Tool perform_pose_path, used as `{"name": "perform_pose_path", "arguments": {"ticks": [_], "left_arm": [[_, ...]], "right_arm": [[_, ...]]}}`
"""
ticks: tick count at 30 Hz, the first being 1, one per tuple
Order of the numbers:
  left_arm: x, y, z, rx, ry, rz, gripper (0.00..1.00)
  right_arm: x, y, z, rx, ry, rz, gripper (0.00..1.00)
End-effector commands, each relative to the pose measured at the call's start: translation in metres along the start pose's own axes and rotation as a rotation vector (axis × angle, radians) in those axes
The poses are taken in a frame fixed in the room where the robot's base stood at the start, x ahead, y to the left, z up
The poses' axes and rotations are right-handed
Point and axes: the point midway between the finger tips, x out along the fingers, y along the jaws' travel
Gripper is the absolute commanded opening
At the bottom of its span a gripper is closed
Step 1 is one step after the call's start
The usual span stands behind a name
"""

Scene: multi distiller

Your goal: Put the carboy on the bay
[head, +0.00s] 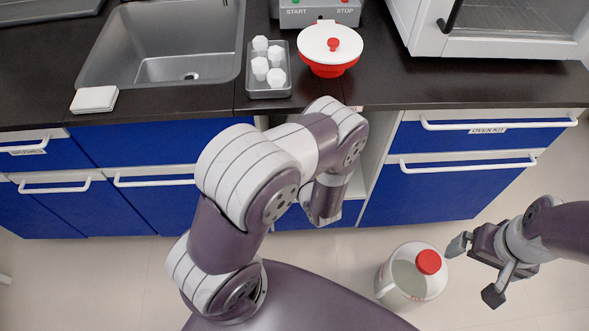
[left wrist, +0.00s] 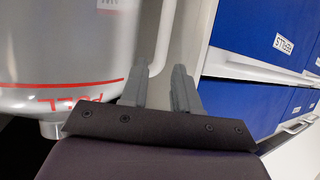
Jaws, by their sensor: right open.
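The carboy (head: 397,285), a whitish translucent jug with a red cap, stands upright at the lower right of the head view, apparently on the floor. My right gripper (head: 474,271) is just right of it, open and empty, with its fingers apart towards the carboy. The bay (head: 377,150) seems to be the open pale recess under the counter between the blue cabinets; my left arm covers much of it. My left gripper is hidden in the head view.
A grey vessel (left wrist: 45,65) with a red line and red lettering is close beside my left gripper. Blue drawers (head: 440,190) with white handles flank the recess. The counter holds a sink (head: 170,25), a red-and-white pot (head: 330,68) and a tray of white pieces (head: 268,93).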

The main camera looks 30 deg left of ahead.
Motion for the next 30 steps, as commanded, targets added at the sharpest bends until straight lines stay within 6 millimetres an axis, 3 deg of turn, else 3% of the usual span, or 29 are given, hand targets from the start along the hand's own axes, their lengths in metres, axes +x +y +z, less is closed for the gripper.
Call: {"name": "perform_pose_path", "arguments": {"ticks": [6,11,14,16,18,20,24,27,30], "left_arm": [[-0.050,0.001,-0.002,0.003,0.000,0.005,0.30],[-0.066,0.007,-0.002,-0.005,-0.025,0.015,0.30],[-0.072,0.048,-0.007,-0.014,-0.214,0.127,0.30],[-0.088,0.084,-0.024,0.022,-0.418,0.274,0.30],[-0.119,0.099,-0.051,0.131,-0.619,0.439,0.30],[-0.149,0.085,-0.074,0.278,-0.752,0.551,0.30],[-0.194,0.008,-0.109,0.628,-0.918,0.636,0.30],[-0.204,-0.031,-0.118,0.769,-0.962,0.621,0.30],[-0.207,-0.042,-0.120,0.812,-0.976,0.612,0.30]], "right_arm": [[-0.012,0.000,-0.001,0.000,0.000,0.000,1.00],[-0.014,0.000,-0.002,0.000,0.000,0.000,1.00],[-0.014,0.000,-0.002,0.000,0.000,0.000,1.00],[-0.014,0.000,-0.002,0.000,0.000,0.000,1.00],[-0.013,0.000,-0.002,0.000,0.000,0.000,1.00],[-0.013,0.000,-0.002,0.000,0.000,0.000,1.00],[-0.013,0.000,-0.002,0.000,0.000,0.000,1.00],[-0.013,0.000,-0.002,0.000,0.000,0.000,1.00],[-0.013,0.000,-0.002,0.000,0.000,0.000,1.00]]}}
